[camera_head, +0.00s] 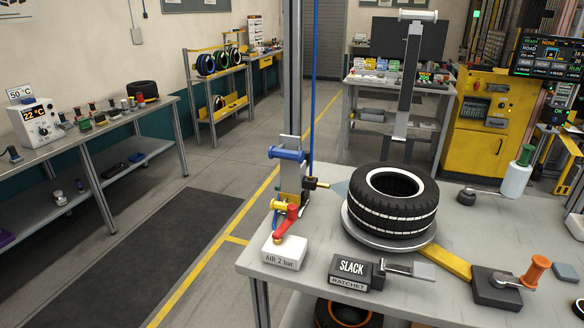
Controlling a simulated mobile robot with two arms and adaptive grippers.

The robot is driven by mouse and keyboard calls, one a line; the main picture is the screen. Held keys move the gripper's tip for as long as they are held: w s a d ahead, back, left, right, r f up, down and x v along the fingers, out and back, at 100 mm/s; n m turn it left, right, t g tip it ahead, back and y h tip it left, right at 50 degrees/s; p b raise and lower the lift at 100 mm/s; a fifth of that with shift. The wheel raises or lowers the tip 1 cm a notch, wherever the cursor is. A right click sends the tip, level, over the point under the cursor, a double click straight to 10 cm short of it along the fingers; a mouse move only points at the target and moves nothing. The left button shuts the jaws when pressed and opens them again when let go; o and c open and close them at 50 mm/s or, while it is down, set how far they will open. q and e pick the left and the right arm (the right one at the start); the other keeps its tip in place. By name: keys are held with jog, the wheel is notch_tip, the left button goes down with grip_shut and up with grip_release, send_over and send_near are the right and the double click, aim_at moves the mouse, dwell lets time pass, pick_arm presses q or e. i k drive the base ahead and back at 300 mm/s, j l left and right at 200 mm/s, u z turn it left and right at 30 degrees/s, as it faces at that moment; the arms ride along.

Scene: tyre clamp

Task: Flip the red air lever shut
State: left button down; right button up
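The red air lever (286,222) is on the metal post at the left end of the workbench. It slants from its round red top down and left, just above a white box (285,252) labelled "AIR 2 bar". Yellow fittings (281,204) sit behind the lever, and a blue cylinder (287,154) is higher on the post. A blue hose (312,95) rises beside it. A black tyre (393,208) with white stripes lies flat on a round grey plate (377,240). Neither of my grippers is in view.
A black box (352,267) reading "SLACK RATCHET" stands right of the lever. An orange-handled crank (535,271) and a white bottle (516,173) are further right. A tall grey upright (407,85) rises behind the tyre. The floor left of the bench is clear.

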aim_at(276, 236)
jog(key=i+j+z, duration=0.1)
jog(key=z, duration=0.3)
jog(key=i+j+z, duration=0.1)
jog(key=j+z, duration=0.15)
jog(key=z, duration=0.15)
jog(key=i+j+z, duration=0.1)
jog(key=j, duration=0.4)
jog(key=i+j+z, duration=0.1)
jog(key=j, duration=0.35)
jog(key=i+j+z, duration=0.1)
jog(key=j, duration=0.4)
jog(key=i+j+z, duration=0.1)
jog(key=j, duration=0.4)
